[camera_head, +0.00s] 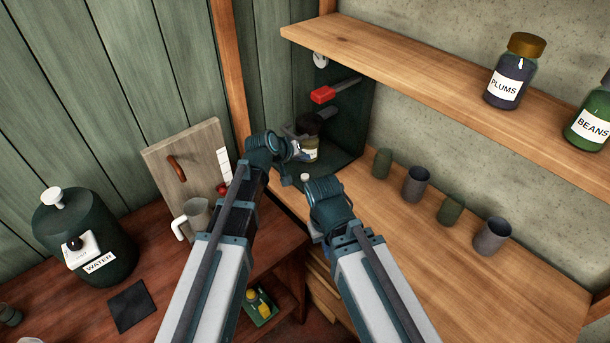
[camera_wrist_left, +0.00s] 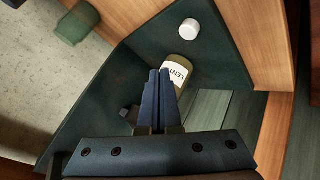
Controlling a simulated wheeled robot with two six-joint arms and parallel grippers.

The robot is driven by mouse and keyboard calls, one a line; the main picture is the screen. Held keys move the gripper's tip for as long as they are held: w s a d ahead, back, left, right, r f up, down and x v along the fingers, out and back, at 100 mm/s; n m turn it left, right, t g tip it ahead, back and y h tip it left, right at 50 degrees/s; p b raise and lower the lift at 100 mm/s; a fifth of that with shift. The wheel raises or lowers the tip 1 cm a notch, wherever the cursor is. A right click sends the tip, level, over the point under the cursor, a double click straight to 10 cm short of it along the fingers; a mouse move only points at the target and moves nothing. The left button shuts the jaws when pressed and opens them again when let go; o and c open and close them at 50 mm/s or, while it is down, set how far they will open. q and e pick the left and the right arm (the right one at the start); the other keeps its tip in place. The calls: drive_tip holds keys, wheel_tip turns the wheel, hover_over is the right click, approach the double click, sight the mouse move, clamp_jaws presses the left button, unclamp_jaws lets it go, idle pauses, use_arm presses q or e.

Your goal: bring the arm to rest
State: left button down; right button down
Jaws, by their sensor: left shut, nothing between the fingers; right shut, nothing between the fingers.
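My left gripper (camera_head: 298,151) is at the front of a dark green open box in the corner. Its fingers (camera_wrist_left: 158,98) are shut and empty in the left wrist view. A jar (camera_head: 311,155) with a dark lid stands just beyond them, partly hidden; its label starts "LENT" in the left wrist view (camera_wrist_left: 178,74). I cannot tell whether the fingers touch it. My right gripper (camera_head: 306,180) is lower, close to the left one, near the box's front edge. It is shut, with nothing seen in it, and its tips are small in view.
A red-ended lever (camera_head: 323,95) sticks out inside the box. Several cups (camera_head: 416,184) stand on the wooden counter at right. Jars of plums (camera_head: 508,80) and beans (camera_head: 592,120) stand on the shelf above. A water urn (camera_head: 84,230), a mug (camera_head: 196,215) and a board (camera_head: 185,165) are at left.

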idle(0.3)
use_arm(q)
drive_tip(key=s, duration=0.2)
drive_tip(key=s+f+m+g, duration=0.1)
drive_tip(key=s, duration=0.1)
drive_tip(key=s+f+g, duration=0.1)
drive_tip(key=s, duration=0.1)
drive_tip(key=shift+s+d+f+m+y, duration=0.15)
drive_tip(key=shift+d+f+m+y, duration=0.15)
drive_tip(key=shift+d+y, duration=0.1)
drive_tip(key=s+f+g, duration=0.1)
drive_tip(key=s, duration=0.2)
drive_tip(key=s+a+f+m+g+y, duration=0.1)
drive_tip(key=s, duration=0.2)
drive_tip(key=s+f+m+y, duration=0.1)
drive_tip(key=s, duration=0.3)
drive_tip(key=shift+a+g, duration=0.15)
drive_tip(key=shift+g, duration=0.25)
drive_tip(key=s+a+m+g+y, duration=0.1)
drive_tip(key=s+a+g+y, duration=0.2)
drive_tip(key=s, duration=0.8)
drive_tip(key=shift+a+f+m+y, duration=0.45)
drive_tip(key=shift+a+y, duration=0.15)
drive_tip(key=shift+a, duration=0.4)
drive_tip(key=shift+s, duration=0.1)
